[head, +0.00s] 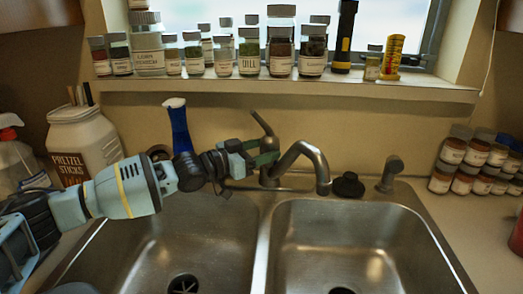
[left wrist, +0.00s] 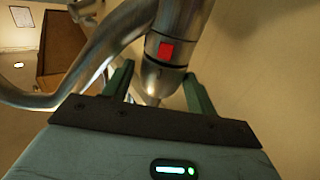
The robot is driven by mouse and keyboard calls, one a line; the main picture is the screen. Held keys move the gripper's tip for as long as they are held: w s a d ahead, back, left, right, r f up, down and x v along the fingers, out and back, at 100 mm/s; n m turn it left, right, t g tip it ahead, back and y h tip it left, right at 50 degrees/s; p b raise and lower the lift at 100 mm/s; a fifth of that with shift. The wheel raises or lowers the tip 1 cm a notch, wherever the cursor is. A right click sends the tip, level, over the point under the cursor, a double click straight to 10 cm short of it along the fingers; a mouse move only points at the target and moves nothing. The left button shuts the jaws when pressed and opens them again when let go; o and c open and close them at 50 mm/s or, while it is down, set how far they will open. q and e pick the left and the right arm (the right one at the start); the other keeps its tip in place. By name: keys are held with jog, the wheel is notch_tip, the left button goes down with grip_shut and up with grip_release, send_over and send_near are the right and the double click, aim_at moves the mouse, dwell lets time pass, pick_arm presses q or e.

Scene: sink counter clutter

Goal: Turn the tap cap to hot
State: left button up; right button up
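The metal tap (head: 305,154) stands behind the divider between the two sink basins, with its spout bent over the right basin. Its cap has a thin lever (head: 262,124) that points up and slightly left. In the left wrist view, a red mark (left wrist: 166,51) shows on the tap's cap (left wrist: 163,77). My left gripper (head: 262,154) reaches in from the left at the tap's cap. In the left wrist view, its two green fingers (left wrist: 159,88) are apart, one on each side of the cap, with visible gaps. My right gripper is not in view.
A blue bottle (head: 179,128) with a white top stands behind my left wrist. A pretzel jar (head: 85,140) is at left. A black stopper (head: 348,185) and a side sprayer (head: 390,173) stand right of the tap. Spice jars (head: 249,55) line the sill above.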

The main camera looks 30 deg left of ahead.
aim_at(261, 151)
pick_arm(q)
jog(key=shift+a, duration=0.15)
jog(key=shift+s+a+f, duration=0.15)
jog(key=shift+s+a, duration=0.15)
jog(key=shift+s, duration=0.3)
jog(key=v, duration=0.4)
jog(key=shift+s, duration=0.15)
jog(key=shift+v, duration=1.05)
